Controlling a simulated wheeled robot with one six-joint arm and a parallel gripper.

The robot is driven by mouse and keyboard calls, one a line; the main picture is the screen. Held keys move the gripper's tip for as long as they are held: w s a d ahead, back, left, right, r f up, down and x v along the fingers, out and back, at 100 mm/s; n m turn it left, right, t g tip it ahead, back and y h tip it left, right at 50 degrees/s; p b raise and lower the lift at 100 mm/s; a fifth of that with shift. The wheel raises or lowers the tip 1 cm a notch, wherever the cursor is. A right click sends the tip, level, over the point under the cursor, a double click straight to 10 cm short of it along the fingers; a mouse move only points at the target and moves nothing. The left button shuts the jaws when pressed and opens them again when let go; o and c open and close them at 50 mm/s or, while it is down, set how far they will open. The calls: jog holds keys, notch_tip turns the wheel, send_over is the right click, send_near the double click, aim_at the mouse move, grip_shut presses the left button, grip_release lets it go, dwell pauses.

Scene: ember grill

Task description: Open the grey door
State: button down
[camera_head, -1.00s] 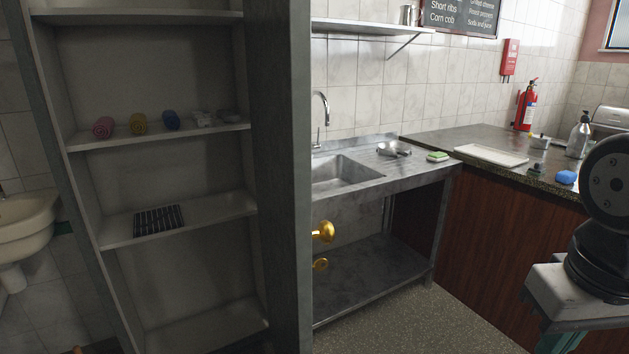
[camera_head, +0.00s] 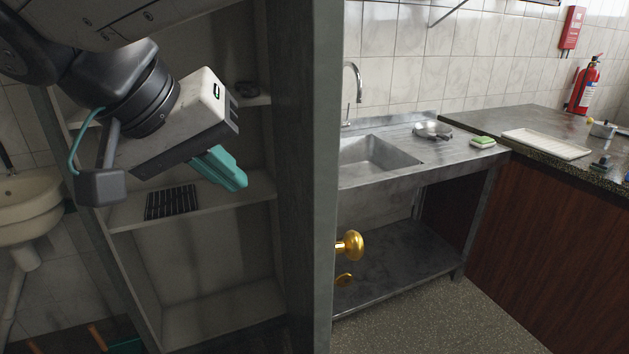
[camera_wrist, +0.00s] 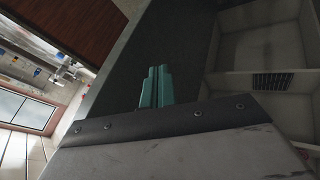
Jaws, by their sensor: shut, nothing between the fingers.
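The grey door (camera_head: 298,150) stands nearly edge-on in the head view, swung out from the shelf cabinet so that the shelves show. A gold knob (camera_head: 350,245) sticks out from its right side, with a smaller gold fitting below. My gripper (camera_head: 240,183) is shut and empty, left of the door and in front of the shelves, its teal fingers pointing down and right. In the wrist view the shut fingers (camera_wrist: 157,72) lie over a dark panel (camera_wrist: 160,45) that looks like the door's inner face. I cannot tell whether they touch it.
The shelf cabinet holds a black rack (camera_head: 171,202). To the right of the door are a steel sink (camera_head: 375,155) with an under-shelf and a dark counter with a white tray (camera_head: 546,143). A washbasin (camera_head: 25,205) is at far left. Open floor (camera_head: 450,315) lies at lower right.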

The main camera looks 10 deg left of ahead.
jog(key=a, duration=0.2)
send_near(305, 218)
notch_tip(305, 218, down, 4)
jog(key=w, duration=0.1)
jog(key=shift+w+d+r, duration=0.15)
jog(key=shift+w+d, duration=0.35)
jog(key=shift+d, duration=0.25)
